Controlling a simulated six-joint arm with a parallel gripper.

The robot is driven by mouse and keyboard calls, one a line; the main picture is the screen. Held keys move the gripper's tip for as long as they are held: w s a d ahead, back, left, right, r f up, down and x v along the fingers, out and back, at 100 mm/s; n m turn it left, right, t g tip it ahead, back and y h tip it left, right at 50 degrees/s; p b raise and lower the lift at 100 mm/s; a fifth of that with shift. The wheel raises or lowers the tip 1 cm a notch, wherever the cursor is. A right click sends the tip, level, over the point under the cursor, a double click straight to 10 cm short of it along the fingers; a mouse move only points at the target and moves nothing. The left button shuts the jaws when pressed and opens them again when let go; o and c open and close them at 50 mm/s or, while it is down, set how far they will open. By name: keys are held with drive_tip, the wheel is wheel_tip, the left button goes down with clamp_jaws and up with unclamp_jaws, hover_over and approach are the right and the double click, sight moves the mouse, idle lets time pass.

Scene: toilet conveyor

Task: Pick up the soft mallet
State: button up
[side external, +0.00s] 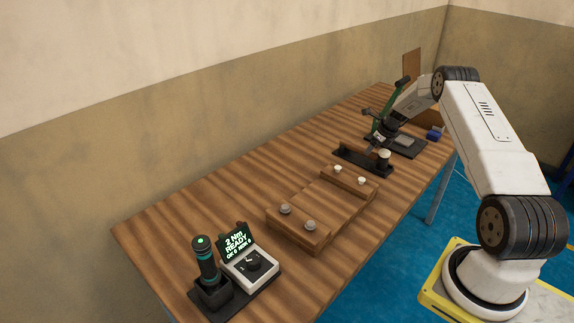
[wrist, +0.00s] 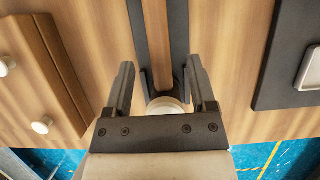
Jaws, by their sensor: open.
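The soft mallet (side external: 384,154) lies in a dark holder (side external: 349,156) toward the far part of the wooden bench, its pale round head at the right end. In the wrist view its wooden handle (wrist: 158,40) runs up between dark rails, and a pale round end shows close to my gripper's palm. My gripper (wrist: 160,75) is open, with one finger on each side of the mallet. In the side external view my gripper (side external: 373,146) is low over the holder and partly hides the handle. I cannot tell whether the fingers touch anything.
A wooden block fixture (side external: 322,204) with several pale knobs is nearer the camera. A black screwdriver (side external: 206,262) in a stand and a small display unit (side external: 250,262) are at the near end. A dark tray (side external: 412,148) is beyond the holder. The bench edge is close on the right.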

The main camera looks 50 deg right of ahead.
drive_tip(key=shift+x, duration=1.1)
drive_tip(key=shift+r, duration=0.1)
clamp_jaws()
